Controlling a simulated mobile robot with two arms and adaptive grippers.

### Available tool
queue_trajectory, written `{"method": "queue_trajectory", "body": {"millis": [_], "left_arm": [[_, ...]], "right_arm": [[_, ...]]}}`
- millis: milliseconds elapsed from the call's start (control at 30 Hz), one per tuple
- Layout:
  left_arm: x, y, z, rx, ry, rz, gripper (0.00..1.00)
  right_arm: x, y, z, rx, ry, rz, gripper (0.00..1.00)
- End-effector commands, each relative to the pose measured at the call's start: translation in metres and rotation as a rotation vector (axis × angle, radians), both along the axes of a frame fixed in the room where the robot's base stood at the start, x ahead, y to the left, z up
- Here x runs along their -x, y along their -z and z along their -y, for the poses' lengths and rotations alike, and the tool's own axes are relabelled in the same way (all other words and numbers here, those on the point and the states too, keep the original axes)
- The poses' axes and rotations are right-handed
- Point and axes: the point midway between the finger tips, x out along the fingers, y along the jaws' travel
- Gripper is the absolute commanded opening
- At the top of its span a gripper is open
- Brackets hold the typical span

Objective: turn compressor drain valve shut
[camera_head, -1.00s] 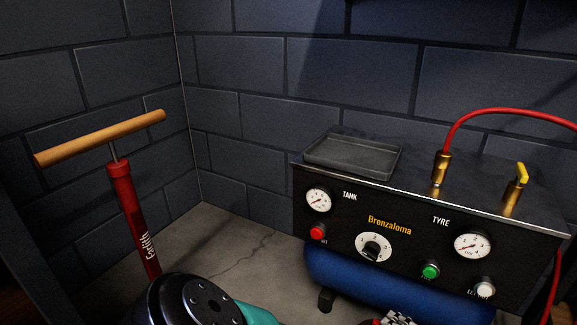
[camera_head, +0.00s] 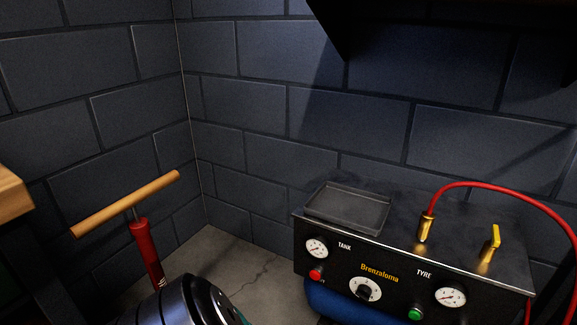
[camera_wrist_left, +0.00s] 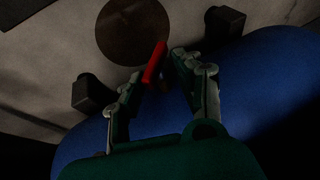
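The compressor (camera_head: 345,261) stands on the floor at the right of the head view, a black panel box over a blue tank, which also fills much of the left wrist view (camera_wrist_left: 265,75). The drain valve's red lever (camera_wrist_left: 155,62) shows under the tank in the left wrist view; the head view does not show it. My left gripper (camera_wrist_left: 157,66) has its fingertips on either side of this lever, close to it. I cannot tell whether both fingers press on it. In the head view only my left arm shows, at the bottom edge. My right gripper is out of view.
A red pump (camera_head: 146,255) with a wooden handle stands left of my arm. Dark compressor feet (camera_wrist_left: 88,93) flank my fingers. A dark shelf overhangs at top right.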

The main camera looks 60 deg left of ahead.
Motion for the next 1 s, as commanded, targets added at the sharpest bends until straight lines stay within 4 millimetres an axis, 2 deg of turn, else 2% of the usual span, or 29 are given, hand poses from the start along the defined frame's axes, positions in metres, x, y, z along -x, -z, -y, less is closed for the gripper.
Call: {"method": "queue_trajectory", "body": {"millis": [33,300,667,733,1000], "left_arm": [[0.001,0.006,-0.004,0.023,0.001,0.019,0.35],[0.002,0.009,-0.007,0.153,0.002,0.1,0.35],[0.005,0.006,-0.008,0.248,0.003,0.154,0.35],[0.007,-0.01,-0.005,0.255,0.002,0.156,0.35],[0.019,-0.046,0.003,0.254,0.002,0.154,0.35]], "right_arm": [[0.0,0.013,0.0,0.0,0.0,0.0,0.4],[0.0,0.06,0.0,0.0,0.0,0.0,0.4],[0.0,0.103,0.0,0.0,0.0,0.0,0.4],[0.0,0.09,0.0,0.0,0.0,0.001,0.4],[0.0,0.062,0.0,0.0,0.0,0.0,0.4]]}}
